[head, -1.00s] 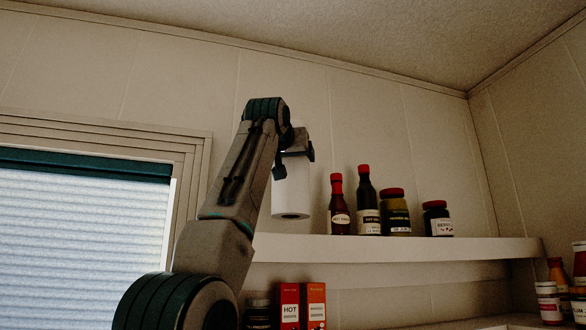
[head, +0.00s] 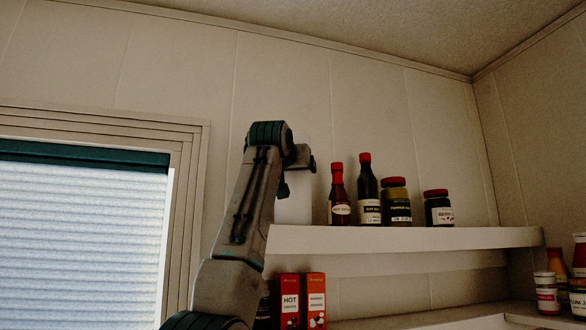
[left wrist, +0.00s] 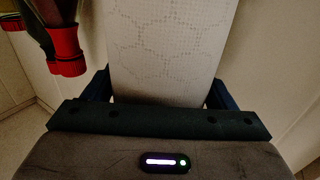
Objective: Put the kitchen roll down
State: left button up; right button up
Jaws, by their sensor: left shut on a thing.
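The white kitchen roll (head: 293,207) is upright at the left end of the upper shelf (head: 400,238). Its lower end meets the shelf's top front edge in the head view, and its underside is hidden. I cannot tell whether it rests on the board. My left gripper (head: 298,174) is shut on the roll, and its hand hides the upper part. In the left wrist view the embossed roll (left wrist: 170,45) fills the space between the two dark fingers (left wrist: 160,90). My right gripper is not in view.
A red-capped sauce bottle (head: 340,200) stands just right of the roll, followed by a dark bottle (head: 368,195) and two jars (head: 396,205). Red and orange boxes (head: 290,300) stand below the shelf. The shelf's right end is clear.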

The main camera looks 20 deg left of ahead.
pick_arm(q)
jog(key=shift+s, duration=0.35)
jog(key=o, duration=0.8)
jog(key=shift+o, duration=1.3)
jog(key=shift+w+f, duration=0.15)
jog(key=shift+w, duration=0.1)
jog(key=s+b, duration=0.7)
jog(key=s, duration=0.5)
jog(key=shift+s+d+r+b, duration=0.15)
jog(key=shift+d+r+b, duration=0.15)
jog(key=shift+d, duration=0.15)
jog(key=shift+f, duration=0.15)
